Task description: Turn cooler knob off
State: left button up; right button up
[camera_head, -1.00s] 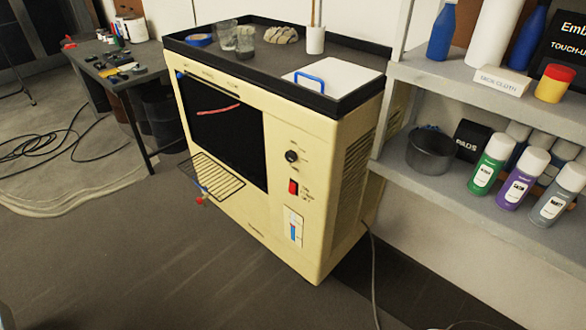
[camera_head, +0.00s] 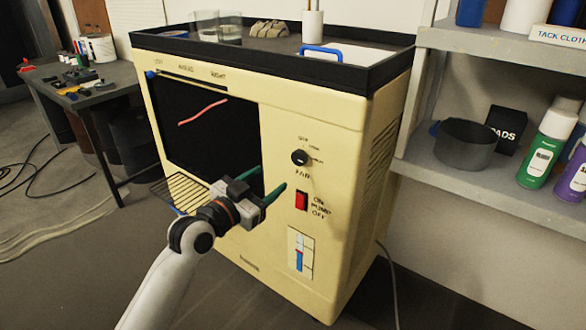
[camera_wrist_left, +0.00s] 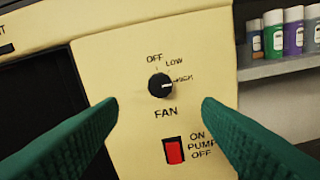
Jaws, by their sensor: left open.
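The cooler (camera_head: 275,255) is a cream cabinet with a dark front opening. Its black round fan knob (camera_head: 299,157) is on the right of the front panel, and it also shows in the left wrist view (camera_wrist_left: 160,86). Its white mark points right, near HIGH. OFF and LOW are printed above it. My left gripper (camera_head: 273,188) is open and empty, with green fingers, in front of the panel, apart from it. In the left wrist view the knob appears between and beyond the two fingers (camera_wrist_left: 160,110). My right gripper is not in view.
A red pump switch (camera_head: 301,200) is below the knob, with a blue-and-red gauge (camera_head: 299,255) under it. A wire rack (camera_head: 183,193) juts out at the left front. Shelves (camera_head: 480,175) with cans stand close on the right.

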aim_at(297, 159)
pick_arm(q)
jog(key=b+x, duration=0.1)
jog(key=x, duration=0.8)
jog(key=shift+w+d, duration=0.1)
jog(key=shift+w, duration=0.05)
jog(key=shift+w+d, duration=0.35)
jog(key=shift+w, duration=0.1)
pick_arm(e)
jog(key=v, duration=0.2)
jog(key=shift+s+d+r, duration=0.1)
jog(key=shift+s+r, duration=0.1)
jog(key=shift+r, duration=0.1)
pick_arm(q)
jog(key=c, duration=1)
